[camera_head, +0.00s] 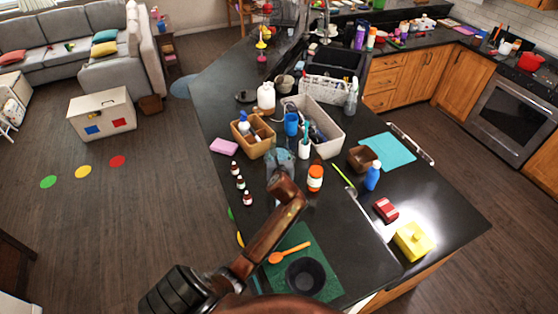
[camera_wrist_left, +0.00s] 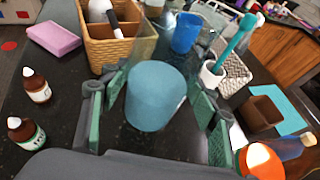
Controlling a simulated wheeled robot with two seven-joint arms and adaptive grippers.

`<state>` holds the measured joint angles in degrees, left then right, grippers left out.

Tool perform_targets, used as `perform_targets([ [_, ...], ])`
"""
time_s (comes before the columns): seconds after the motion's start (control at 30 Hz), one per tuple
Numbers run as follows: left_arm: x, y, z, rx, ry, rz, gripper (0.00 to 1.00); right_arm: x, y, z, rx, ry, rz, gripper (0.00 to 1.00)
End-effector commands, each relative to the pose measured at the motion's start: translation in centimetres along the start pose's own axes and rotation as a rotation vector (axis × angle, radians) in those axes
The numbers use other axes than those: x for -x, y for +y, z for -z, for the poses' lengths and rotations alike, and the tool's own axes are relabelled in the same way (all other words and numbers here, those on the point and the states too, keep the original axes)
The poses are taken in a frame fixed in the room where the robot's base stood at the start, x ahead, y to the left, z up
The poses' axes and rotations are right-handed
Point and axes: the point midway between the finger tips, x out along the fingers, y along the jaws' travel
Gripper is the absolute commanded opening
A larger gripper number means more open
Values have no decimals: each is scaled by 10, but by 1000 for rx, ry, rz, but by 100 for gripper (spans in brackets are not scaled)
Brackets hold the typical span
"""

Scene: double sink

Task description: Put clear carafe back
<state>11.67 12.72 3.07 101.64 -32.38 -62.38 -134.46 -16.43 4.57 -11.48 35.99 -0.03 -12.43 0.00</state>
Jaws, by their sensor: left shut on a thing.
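The clear carafe (camera_wrist_left: 157,97) sits between the fingers of my left gripper (camera_wrist_left: 160,92) in the left wrist view. Its lower part looks blue and its upper part is see-through. My left gripper (camera_head: 281,166) is shut on it, with green-padded fingers on both sides. In the head view the carafe (camera_head: 280,157) is a small greyish-blue shape at the arm's end, partly hidden by the gripper. It is over the dark counter, just in front of the wicker caddy; I cannot tell whether it touches the counter. My right gripper is not in view.
Counter left of the bottles is narrow.

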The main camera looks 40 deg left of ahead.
Motion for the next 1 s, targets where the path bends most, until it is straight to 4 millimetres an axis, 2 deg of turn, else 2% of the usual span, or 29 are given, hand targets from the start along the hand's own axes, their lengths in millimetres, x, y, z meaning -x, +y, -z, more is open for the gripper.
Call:
perform_targets([
  [0.17,-10,0,3,1,-5,2,9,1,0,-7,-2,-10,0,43],
  [0.37,-22,0,25,1,0,3,9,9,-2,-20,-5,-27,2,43],
  [0.5,-26,0,33,1,-4,4,9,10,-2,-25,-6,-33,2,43],
  [0.87,-27,1,36,-1,-5,3,9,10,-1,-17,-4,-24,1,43],
  [0.9,-27,1,38,-1,0,2,58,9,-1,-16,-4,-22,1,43],
  [1.0,-27,1,38,-1,0,2,65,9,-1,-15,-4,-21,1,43],
])
